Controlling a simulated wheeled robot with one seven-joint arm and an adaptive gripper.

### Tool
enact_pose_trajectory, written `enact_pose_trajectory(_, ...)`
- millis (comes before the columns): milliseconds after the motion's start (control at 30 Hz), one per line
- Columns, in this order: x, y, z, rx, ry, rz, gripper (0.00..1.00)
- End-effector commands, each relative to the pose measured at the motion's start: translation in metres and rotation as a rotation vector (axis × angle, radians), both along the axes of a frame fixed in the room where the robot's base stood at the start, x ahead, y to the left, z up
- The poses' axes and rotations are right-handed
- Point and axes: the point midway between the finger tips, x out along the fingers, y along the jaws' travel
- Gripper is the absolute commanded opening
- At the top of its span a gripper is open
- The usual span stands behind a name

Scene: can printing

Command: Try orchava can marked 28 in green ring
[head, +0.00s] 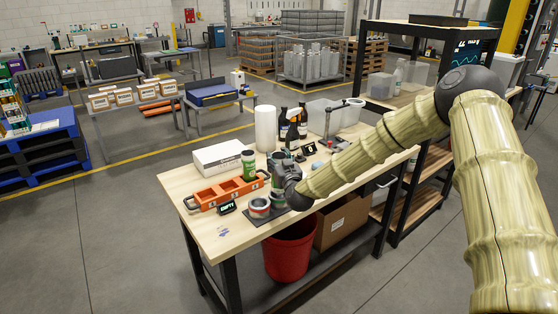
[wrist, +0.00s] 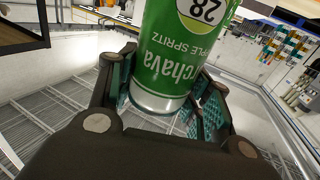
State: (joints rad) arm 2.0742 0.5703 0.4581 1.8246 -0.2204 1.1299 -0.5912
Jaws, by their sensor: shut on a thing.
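My gripper (head: 284,168) is over the wooden bench and closed around a green can (wrist: 185,50) marked 28. In the wrist view the can's lettering is upside down and its silver rim lies between the dark fingers. In the head view a green can (head: 248,165) shows at the right end of the orange holder, just left of my gripper; I cannot tell whether it is the held one. Two short rings, one reddish (head: 259,209) and one greenish (head: 277,198), sit on a dark mat in front of my gripper. Their colours are hard to make out.
The orange holder (head: 208,196) has open slots. A small sign reading EMPTY (head: 227,208) stands before it. A white box (head: 222,157), a paper roll (head: 265,128) and dark bottles (head: 283,132) stand behind. A red bin (head: 290,250) is below the bench.

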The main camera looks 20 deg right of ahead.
Motion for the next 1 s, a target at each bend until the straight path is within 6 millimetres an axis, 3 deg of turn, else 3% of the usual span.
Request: enact_pose_trajectory(1000,0.0000,0.0000,-0.0092,0.000,0.000,0.000,0.40)
